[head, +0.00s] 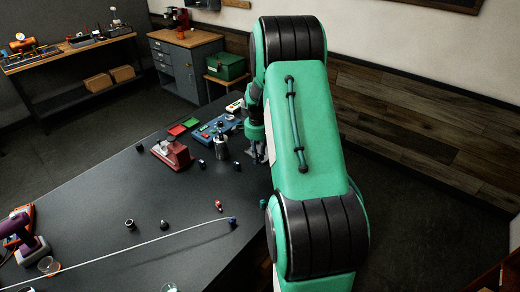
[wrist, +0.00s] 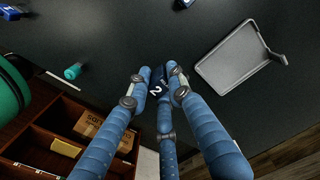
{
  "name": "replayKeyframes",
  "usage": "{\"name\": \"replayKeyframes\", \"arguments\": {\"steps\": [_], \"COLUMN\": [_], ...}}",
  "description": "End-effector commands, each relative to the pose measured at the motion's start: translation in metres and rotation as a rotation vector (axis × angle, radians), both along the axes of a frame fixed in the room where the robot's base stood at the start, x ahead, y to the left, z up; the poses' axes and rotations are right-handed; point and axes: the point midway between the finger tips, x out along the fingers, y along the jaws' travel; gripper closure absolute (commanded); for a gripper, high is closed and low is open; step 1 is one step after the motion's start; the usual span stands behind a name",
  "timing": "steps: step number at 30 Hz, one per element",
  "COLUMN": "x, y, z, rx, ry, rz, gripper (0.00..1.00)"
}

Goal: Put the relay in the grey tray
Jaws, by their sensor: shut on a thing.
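My gripper (wrist: 156,88) has blue jointed fingers that are closed around a small dark blue block marked with a white 2, which looks like the relay (wrist: 154,89). Much of the block is hidden by the fingers. The grey tray (wrist: 238,59) lies on the dark table to the right of the gripper in the wrist view, apart from the held block. The visible part of the tray is empty. In the head view the gripper (head: 257,150) is mostly hidden beside my green arm, and I cannot make out the relay or tray there.
An open wooden compartment box (wrist: 40,139) with a cardboard carton (wrist: 97,128) is at lower left in the wrist view. A teal cylinder (wrist: 73,71) lies nearby.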

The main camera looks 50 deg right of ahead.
Motion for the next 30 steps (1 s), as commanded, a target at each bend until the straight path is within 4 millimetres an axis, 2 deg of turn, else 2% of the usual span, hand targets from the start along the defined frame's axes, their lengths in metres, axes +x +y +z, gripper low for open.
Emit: {"name": "replayKeyframes", "arguments": {"steps": [9, 15, 21, 30], "x": [-0.016, -0.025, -0.027, -0.028], "y": [-0.014, -0.02, -0.023, -0.023], "z": [-0.019, -0.029, -0.033, -0.034], "rx": [0.001, 0.0, 0.0, 0.0], "ry": [0.002, 0.001, 0.0, 0.0], "rz": [-0.355, -0.532, -0.603, -0.607], "gripper": [1.0, 1.0, 1.0, 1.0]}}
